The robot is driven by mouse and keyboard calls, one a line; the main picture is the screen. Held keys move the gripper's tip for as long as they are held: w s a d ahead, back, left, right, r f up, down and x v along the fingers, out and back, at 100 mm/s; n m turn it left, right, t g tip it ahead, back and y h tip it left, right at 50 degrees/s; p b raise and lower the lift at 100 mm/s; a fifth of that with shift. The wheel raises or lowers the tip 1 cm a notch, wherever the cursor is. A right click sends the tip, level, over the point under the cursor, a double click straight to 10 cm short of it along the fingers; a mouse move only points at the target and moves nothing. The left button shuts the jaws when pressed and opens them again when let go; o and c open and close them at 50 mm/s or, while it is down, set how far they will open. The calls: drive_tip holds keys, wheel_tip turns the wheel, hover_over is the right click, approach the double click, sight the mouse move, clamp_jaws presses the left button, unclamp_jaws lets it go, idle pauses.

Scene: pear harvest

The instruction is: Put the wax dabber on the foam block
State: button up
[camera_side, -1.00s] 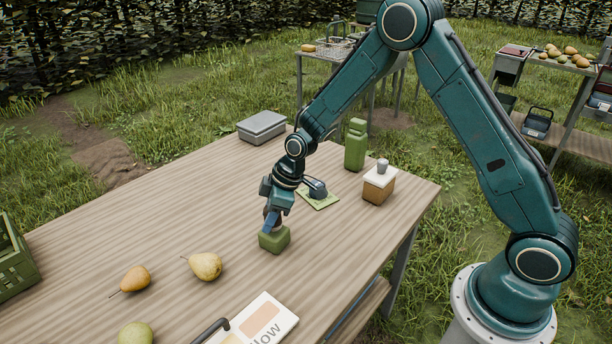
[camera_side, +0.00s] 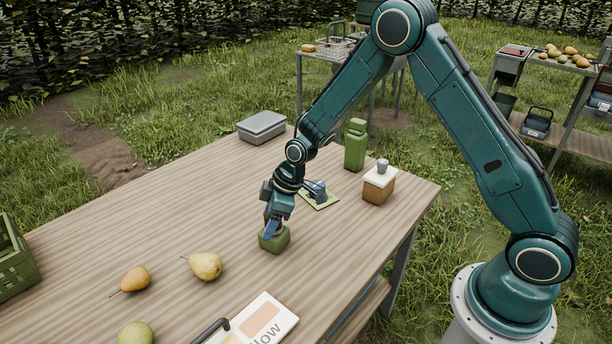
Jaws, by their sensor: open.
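A green block, which I take for the foam block (camera_side: 277,244), sits on the wooden table. My gripper (camera_side: 273,232) points down right at its top, with a blue finger in front of the block. The jaws are open. A small brownish-grey piece, probably the wax dabber (camera_side: 280,228), shows between the fingers at the block's top. The fingers hide most of it, so I cannot tell whether it rests on the block or how upright it is.
Behind the gripper lie a dark tool (camera_side: 317,189) on a green mat, a tan box with a white top (camera_side: 379,186), a green bottle (camera_side: 356,146) and a grey case (camera_side: 262,127). Pears (camera_side: 205,266), a green crate (camera_side: 14,262) and a sign (camera_side: 265,322) are nearer. The table's left-middle is clear.

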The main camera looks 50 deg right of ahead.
drive_tip(key=shift+r, duration=0.1)
drive_tip(key=v, duration=1.2)
idle(0.6)
drive_tip(key=s+d+r+m+t+h, duration=0.15)
drive_tip(key=s+r+m, duration=0.25)
drive_tip(key=s+r, duration=0.95)
drive_tip(key=s+d+r+m+h, duration=0.1)
drive_tip(key=s+m, duration=0.4)
drive_tip(key=s, duration=1)
drive_tip(key=shift+d+r+t+h, duration=0.35)
drive_tip(key=shift+d+r+t, duration=0.1)
drive_tip(key=shift+d+r, duration=0.4)
